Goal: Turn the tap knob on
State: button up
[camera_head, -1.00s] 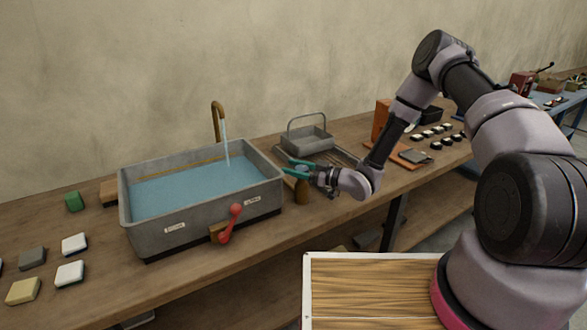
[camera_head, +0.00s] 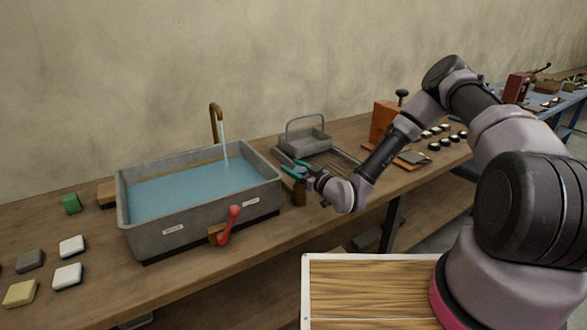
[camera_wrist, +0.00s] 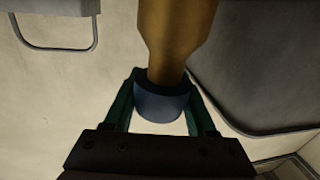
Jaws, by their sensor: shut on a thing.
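A blue tap knob (camera_wrist: 160,103) sits on a brown, brass-like post in the wrist view. My gripper (camera_wrist: 161,82) has its teal fingers on either side of the knob and is shut on it. In the head view my gripper (camera_head: 292,169) is at the top of the post (camera_head: 299,193), just right of the sink; fingers and wrist hide most of the knob. A curved brown spout (camera_head: 214,118) stands behind the sink (camera_head: 149,236). A stream of water (camera_head: 224,150) runs from it into the blue water below.
A red lever (camera_head: 229,225) sticks out from the sink's front. A grey handled basket (camera_head: 305,143) stands behind my gripper. Several sponge-like blocks lie left of the sink. An orange block (camera_head: 384,120) stands right of the basket. Bare bench top lies in front of the sink.

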aim_at(305, 173)
jog(key=o, duration=1.4)
jog(key=shift+d, duration=0.1)
jog(key=v, duration=1)
jog(key=shift+s+d, duration=0.2)
jog(key=shift+s, duration=0.05)
